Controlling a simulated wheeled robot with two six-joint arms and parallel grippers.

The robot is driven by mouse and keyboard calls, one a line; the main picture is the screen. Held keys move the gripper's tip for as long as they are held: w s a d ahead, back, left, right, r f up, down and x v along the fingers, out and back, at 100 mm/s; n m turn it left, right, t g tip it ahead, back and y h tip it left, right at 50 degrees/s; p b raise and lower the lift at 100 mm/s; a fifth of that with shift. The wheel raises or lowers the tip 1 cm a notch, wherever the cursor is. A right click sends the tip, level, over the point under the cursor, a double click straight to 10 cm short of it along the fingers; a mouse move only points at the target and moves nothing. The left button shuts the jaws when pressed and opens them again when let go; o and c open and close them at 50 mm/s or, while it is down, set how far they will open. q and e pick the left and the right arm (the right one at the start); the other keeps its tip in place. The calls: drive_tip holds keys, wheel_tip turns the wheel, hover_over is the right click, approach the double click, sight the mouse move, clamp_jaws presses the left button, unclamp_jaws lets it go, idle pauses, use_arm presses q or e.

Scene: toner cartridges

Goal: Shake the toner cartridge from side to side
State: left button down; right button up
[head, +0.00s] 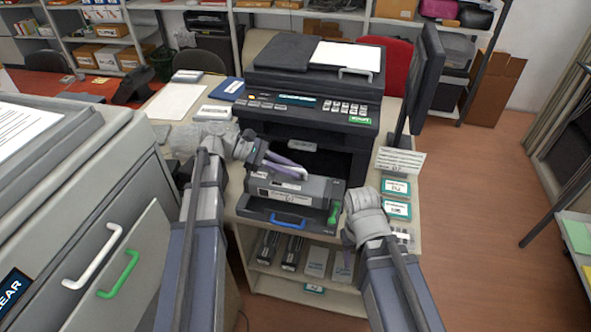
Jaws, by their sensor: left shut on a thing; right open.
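The toner cartridge (275,190) is a long grey and dark box with a white label and a green end piece (333,213) at its right. It is at the printer's open front, above the lowered dark flap with a blue handle (288,222). I cannot tell whether it touches the flap. My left gripper (294,171) reaches in from the left and is shut on the top of the cartridge, at a pale handle. My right gripper (347,237) is open, right of the cartridge and apart from it; its fingers are mostly hidden by my wrist.
The dark printer (312,85) stands behind, with its front bay open. A monitor (424,75) and small boxes (397,209) are at the right. A grey cabinet (80,190) fills the left. Spare cartridges lie on the shelf (300,283) below. The floor at right is clear.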

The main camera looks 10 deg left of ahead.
sight(311, 181)
use_arm(q)
drive_tip(key=shift+d, duration=0.1)
drive_tip(key=d, duration=0.5)
drive_tip(key=shift+s+d, duration=0.1)
drive_tip(key=shift+d, duration=0.15)
drive_tip(key=shift+a, duration=0.15)
drive_tip(key=a, duration=0.5)
drive_tip(key=shift+a, duration=0.25)
drive_tip(key=shift+d, duration=0.1)
drive_tip(key=d, duration=0.5)
drive_tip(key=shift+d, duration=0.3)
